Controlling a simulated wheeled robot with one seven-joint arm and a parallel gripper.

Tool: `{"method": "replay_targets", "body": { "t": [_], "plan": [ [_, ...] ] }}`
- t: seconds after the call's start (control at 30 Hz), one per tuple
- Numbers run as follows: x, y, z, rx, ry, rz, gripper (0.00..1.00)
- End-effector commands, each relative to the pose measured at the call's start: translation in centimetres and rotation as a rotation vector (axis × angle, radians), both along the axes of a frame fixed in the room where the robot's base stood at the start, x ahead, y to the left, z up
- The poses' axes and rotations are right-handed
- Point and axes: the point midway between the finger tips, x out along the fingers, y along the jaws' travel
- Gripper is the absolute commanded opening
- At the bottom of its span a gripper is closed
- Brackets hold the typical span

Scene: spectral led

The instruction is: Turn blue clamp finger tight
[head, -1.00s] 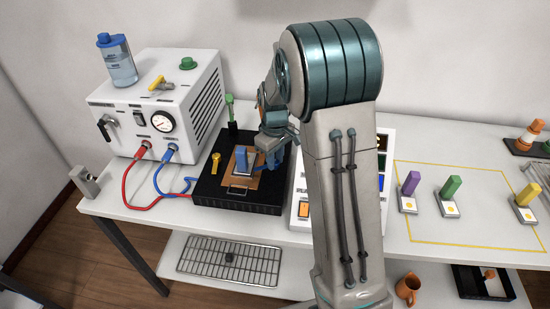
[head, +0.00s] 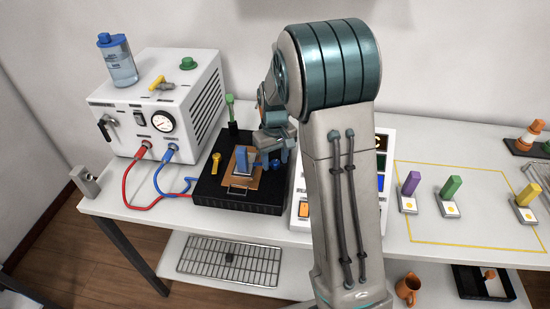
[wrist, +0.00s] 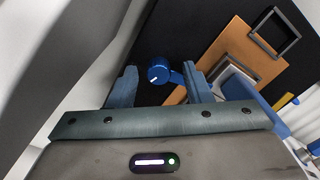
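The blue clamp (head: 275,162) is on the black fixture (head: 215,190), right of the orange-brown plate (head: 238,182). In the wrist view its round knob (wrist: 158,73) bears a white line, and a short blue arm reaches toward the plate (wrist: 246,45). My gripper (wrist: 161,80) is open, with one finger on each side of the knob in the picture. Gaps show between the knob and both fingers; the right finger overlaps the end of the blue arm. In the head view my gripper (head: 277,142) is just above the clamp, partly hidden by my arm.
A blue upright block (head: 242,157) stands on the plate. A yellow clamp (head: 215,162) and a green-topped post (head: 231,113) stand on the fixture's left and back. A white instrument box (head: 160,105) with red and blue cables stands to the left.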

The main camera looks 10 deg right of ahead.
Motion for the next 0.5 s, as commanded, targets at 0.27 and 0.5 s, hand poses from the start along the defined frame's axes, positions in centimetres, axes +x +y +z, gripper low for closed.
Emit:
{"method": "replay_targets", "body": {
  "t": [0.27, 0.5],
  "plan": [
    [0.0, 0.0, 0.9, -0.001, -0.001, 0.0, 0.45],
    [0.1, 0.0, 5.7, 0.0, -0.006, 0.001, 0.45]
  ]
}}
